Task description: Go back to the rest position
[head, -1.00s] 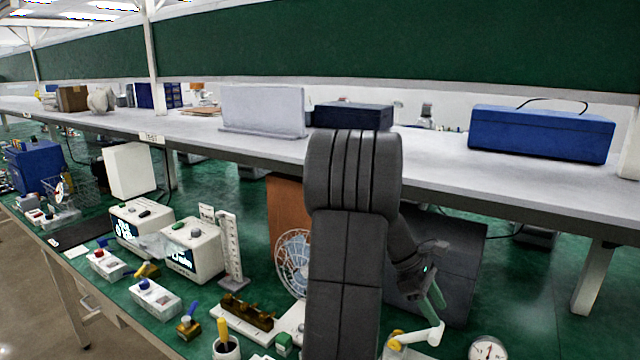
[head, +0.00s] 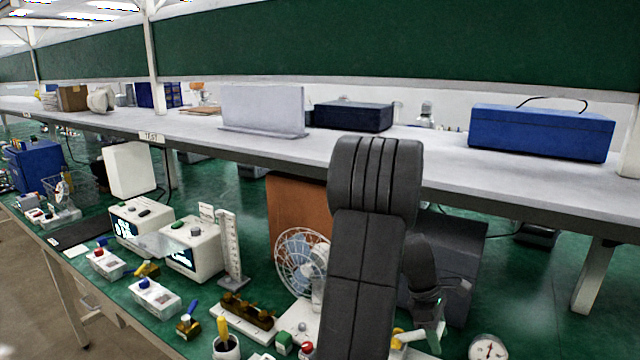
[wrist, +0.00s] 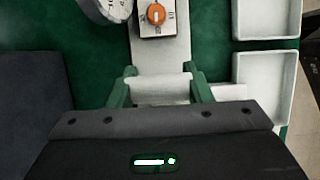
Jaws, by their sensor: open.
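My gripper (head: 432,338) is low over the green bench at the lower right of the head view, partly behind my own arm. In the wrist view its two green fingers (wrist: 160,92) are apart, with a pale part visible between them. It holds nothing that I can see. Ahead of the fingers in the wrist view is a pale panel with an orange knob (wrist: 156,14) and dial marks. A round white gauge (head: 488,348) stands right of the gripper in the head view. A yellow and white part (head: 398,338) shows just left of the fingers.
A fan (head: 300,262) and an orange-brown panel (head: 290,205) stand left of my arm. A dark grey box (head: 462,262) is behind the gripper. The grey shelf (head: 440,165) runs across above. White trays (wrist: 266,75) lie at right in the wrist view.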

